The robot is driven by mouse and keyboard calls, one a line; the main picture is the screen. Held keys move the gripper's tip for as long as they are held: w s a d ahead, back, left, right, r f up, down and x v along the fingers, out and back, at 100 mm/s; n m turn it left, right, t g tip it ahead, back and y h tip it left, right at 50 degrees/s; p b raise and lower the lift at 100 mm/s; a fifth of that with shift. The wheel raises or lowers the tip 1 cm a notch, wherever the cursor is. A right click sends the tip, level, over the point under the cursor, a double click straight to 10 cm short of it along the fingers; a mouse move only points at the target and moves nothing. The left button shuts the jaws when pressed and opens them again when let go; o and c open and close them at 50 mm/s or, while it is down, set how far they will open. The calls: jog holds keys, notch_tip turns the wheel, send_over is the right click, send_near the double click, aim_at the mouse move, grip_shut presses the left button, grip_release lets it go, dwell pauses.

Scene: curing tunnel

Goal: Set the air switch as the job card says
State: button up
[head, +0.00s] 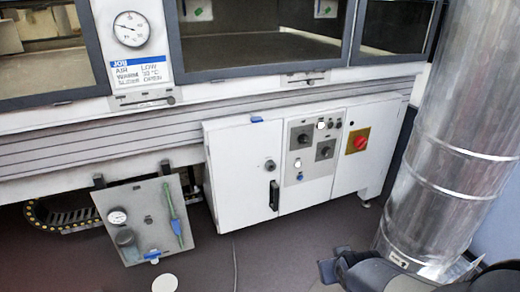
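A grey control panel (313,148) on the white cabinet has two black rotary knobs, an upper left one (301,137) and a lower right one (325,150). Their labels are too small to read, so I cannot tell which is the air switch or its setting. My gripper (338,266) is at the bottom right, dark, well below and apart from the panel; its opening is unclear.
A red knob on a yellow plate (358,141) is right of the panel. The cabinet door (247,190) has a black handle. A grey board (146,222) with a small gauge hangs at left. A large metal duct (455,130) stands at right. Floor before the cabinet is mostly clear.

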jog(key=shift+w+a+r, duration=0.1)
jog(key=shift+w+a, duration=0.15)
jog(key=shift+w, duration=0.45)
